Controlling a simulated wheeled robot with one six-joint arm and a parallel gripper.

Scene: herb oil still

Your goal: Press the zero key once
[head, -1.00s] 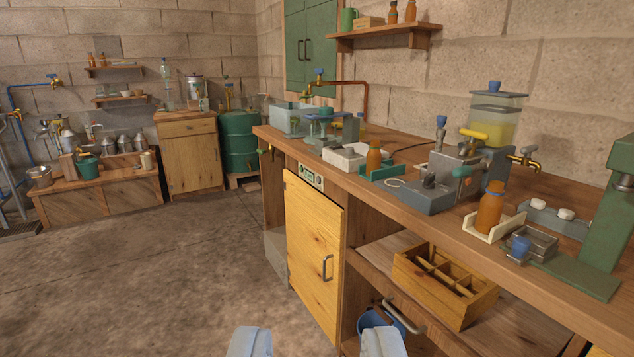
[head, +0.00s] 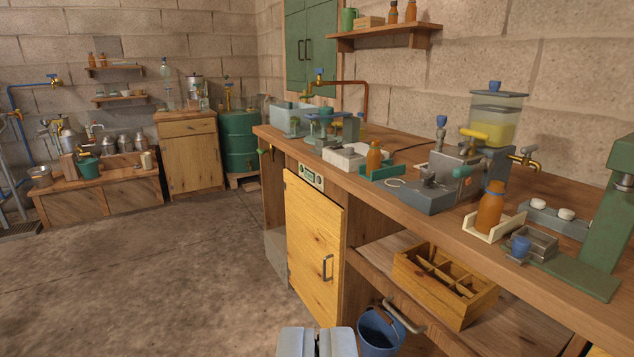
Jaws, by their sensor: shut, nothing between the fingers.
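A small pale panel (head: 311,177) with a greenish display and tiny controls is set in the front edge of the workbench, above the yellow wooden door. Its markings are too small to read, so I cannot tell which control is the zero key. My gripper (head: 317,342) is at the bottom of the view, with its two pale fingers together and nothing between them. It is apart from the panel, lower in the picture and in front of the cabinet.
The workbench (head: 400,208) carries bottles, a grey filling machine (head: 440,180) and a green press stand (head: 606,230). Below are the yellow door (head: 312,250) with its handle, a divided wooden crate (head: 445,284) and a blue bucket (head: 380,333). The concrete floor at left is clear.

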